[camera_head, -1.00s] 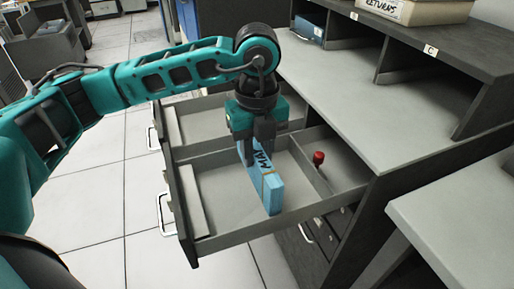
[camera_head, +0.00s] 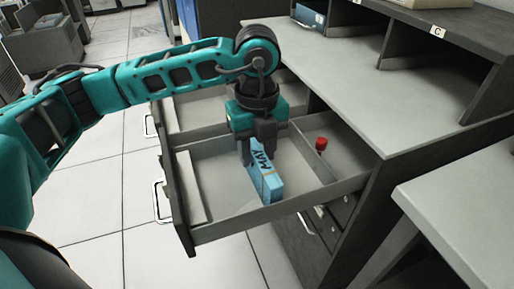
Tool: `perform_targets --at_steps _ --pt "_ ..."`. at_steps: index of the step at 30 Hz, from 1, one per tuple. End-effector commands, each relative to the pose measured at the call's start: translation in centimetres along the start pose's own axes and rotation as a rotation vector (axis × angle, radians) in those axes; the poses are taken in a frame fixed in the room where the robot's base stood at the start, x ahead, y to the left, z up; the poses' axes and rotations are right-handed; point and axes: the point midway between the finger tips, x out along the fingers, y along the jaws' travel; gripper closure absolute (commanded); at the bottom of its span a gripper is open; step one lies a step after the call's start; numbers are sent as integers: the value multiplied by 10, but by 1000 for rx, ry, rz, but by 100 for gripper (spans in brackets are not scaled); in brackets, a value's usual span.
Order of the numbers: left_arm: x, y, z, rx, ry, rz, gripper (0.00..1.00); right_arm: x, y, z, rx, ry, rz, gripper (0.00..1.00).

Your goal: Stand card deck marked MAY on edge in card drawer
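The light blue card deck (camera_head: 272,186) marked MAY is in the open card drawer (camera_head: 260,224), in its wide compartment. It stands on edge with one narrow end toward the camera. A tan band goes around it. My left gripper (camera_head: 258,151) points down over the far part of the deck, with a finger on each side, and looks shut on it. The fingertips are partly hidden by the deck. The deck's bottom edge is at or close to the drawer floor; I cannot tell if it touches. My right gripper is not in view.
A small red-topped object (camera_head: 321,145) is in the drawer's narrow side section, right of a divider. A grey worktop (camera_head: 345,95) with cubbyholes lies behind. Another grey surface (camera_head: 465,210) is at the right.

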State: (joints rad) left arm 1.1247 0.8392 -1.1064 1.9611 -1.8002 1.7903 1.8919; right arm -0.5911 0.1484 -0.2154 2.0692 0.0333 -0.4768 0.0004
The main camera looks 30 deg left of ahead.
Motion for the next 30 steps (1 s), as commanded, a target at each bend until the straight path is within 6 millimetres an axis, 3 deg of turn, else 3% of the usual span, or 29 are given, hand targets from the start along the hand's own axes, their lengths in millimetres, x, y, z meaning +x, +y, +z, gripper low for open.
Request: perform_targets --at_steps 6,16,30 --pt "0 0 0 0 0 1 40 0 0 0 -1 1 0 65" --pt "-7 0 0 0 -1 0 40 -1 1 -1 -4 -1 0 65" --pt "-102 -1 0 1 -2 -3 40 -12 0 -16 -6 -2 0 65"
